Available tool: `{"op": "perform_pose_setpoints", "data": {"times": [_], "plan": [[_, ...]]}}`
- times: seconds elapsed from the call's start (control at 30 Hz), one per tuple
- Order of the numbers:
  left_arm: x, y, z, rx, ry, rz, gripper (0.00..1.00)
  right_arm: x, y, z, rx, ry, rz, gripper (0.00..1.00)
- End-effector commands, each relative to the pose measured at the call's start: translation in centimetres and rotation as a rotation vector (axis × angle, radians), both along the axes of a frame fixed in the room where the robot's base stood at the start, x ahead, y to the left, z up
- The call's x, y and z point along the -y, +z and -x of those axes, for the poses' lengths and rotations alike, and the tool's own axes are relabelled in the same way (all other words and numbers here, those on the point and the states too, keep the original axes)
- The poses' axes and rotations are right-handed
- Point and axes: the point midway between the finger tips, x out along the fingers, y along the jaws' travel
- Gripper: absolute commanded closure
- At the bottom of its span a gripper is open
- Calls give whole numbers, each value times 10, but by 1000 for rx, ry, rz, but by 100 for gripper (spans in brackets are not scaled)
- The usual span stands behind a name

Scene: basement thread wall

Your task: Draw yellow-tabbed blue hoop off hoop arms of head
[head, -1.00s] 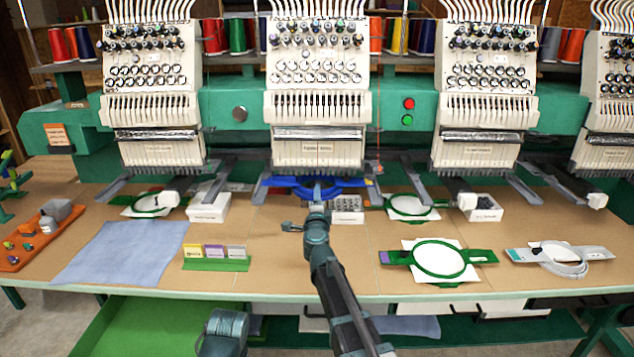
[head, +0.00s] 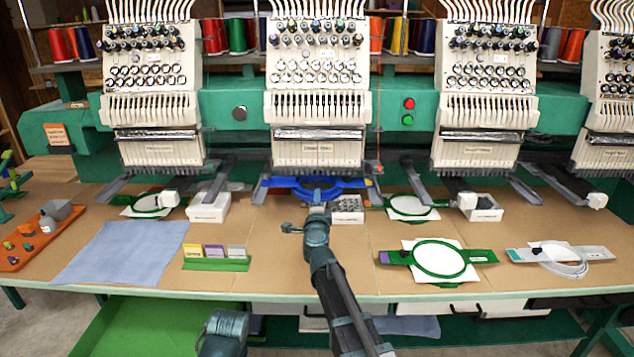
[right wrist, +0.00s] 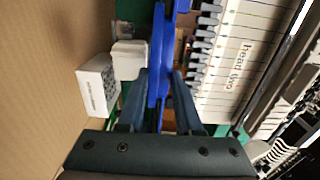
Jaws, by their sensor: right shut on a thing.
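The blue hoop (head: 345,184) lies across the grey hoop arms (head: 262,189) under the second sewing head (head: 318,120). A small yellow tab (head: 368,182) shows at its right end. My right gripper (head: 318,208) is at the hoop's near edge, in front of the head. In the right wrist view its fingers (right wrist: 163,88) are shut on the blue hoop (right wrist: 160,55), which runs between them. The hoop's far side is partly hidden under the head.
White boxes (head: 208,208) stand beside the arms; one (head: 348,212) is just right of my gripper. Green hoops lie on the table, one at front right (head: 438,259). A blue cloth (head: 115,252) and card stand (head: 216,264) lie left. The table before the head is mostly clear.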

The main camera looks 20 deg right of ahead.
Motion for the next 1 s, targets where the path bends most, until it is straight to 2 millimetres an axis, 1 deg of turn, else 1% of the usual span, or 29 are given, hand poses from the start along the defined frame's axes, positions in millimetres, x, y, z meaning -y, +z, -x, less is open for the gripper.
{"op": "perform_pose_setpoints", "data": {"times": [0.1, 1.0], "plan": [[0, 0, 0, 0, 0, 0, 55, -2, 0, 7, 0, 0, 0, 100], [0, 0, 0, 0, 0, 0, 55, -14, 0, 48, 0, 0, 0, 100]]}}
